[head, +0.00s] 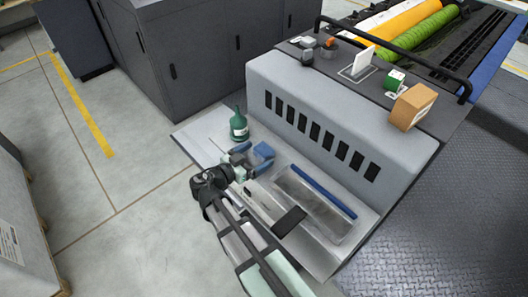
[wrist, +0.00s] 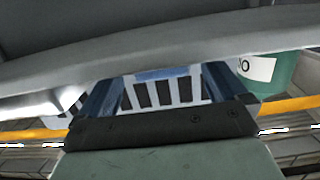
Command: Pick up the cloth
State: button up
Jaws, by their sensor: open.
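The cloth (head: 263,149) is a small blue folded piece on the light grey ledge in the head view, just beyond my gripper. A blue strip that looks like the cloth (wrist: 160,75) shows between the fingers in the wrist view. My gripper (head: 252,158) is low over the ledge, with its two blue fingers apart and pointing toward the cloth. In the wrist view my gripper (wrist: 161,88) has an open gap with nothing clasped. Whether a finger touches the cloth I cannot tell.
A green bottle (head: 239,126) stands close to the left of the cloth; it also shows in the wrist view (wrist: 282,72). A grey slotted housing (head: 345,125) rises behind. A shallow tray (head: 300,200) with a blue bar (head: 323,192) lies to the right.

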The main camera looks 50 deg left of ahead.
aim_at(268, 148)
jog(key=shift+w+f, duration=0.2)
jog(key=shift+w, duration=1.25)
jog(key=shift+w+f, duration=0.15)
jog(key=shift+w, duration=1.3)
jog(key=c, duration=1)
